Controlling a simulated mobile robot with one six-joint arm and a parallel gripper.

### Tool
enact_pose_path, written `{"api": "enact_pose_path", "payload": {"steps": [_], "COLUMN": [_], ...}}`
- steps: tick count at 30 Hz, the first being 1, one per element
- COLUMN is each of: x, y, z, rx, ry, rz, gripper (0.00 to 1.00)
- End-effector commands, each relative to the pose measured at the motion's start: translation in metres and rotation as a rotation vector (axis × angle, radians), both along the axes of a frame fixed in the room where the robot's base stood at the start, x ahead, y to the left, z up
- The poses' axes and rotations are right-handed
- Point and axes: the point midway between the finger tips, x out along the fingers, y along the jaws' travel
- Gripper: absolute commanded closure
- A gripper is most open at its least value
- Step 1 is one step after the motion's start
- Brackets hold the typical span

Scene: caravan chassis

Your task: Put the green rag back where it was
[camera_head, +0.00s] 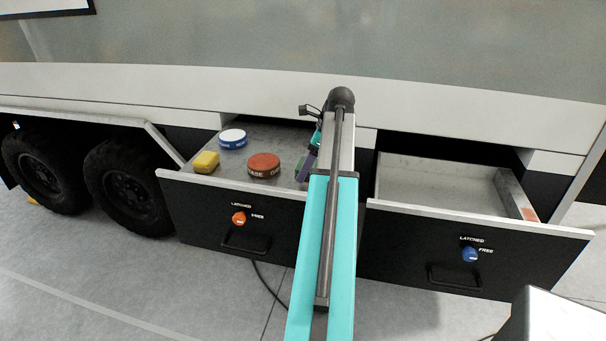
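My gripper (306,168) is over the right part of the open left drawer (225,184), mostly hidden behind my teal arm. A small green patch shows beside it, low in the drawer; it may be the green rag, but too little shows to be sure. I cannot tell whether the gripper touches it, or whether its fingers are open or shut. The open right drawer (450,213) shows a bare floor where my arm does not cover it.
In the left drawer are a yellow block (206,162), a blue tin with white lid (232,139) and a red-brown tin (263,166). The left drawer has an orange knob (239,218), the right a blue knob (470,255). Wheels (128,187) stand at left.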

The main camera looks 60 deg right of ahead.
Motion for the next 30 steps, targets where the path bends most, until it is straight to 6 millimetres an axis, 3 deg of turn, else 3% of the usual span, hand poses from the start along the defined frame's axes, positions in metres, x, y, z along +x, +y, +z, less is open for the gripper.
{"api": "enact_pose_path", "payload": {"steps": [5,18,30], "x": [0.014,0.013,0.013], "y": [0.003,0.003,0.003], "z": [0.001,-0.035,-0.038], "rx": [-0.001,0.001,0.001], "ry": [0.000,0.000,0.000], "rz": [0.004,0.001,0.001], "gripper": [0.51,0.51,0.51]}}
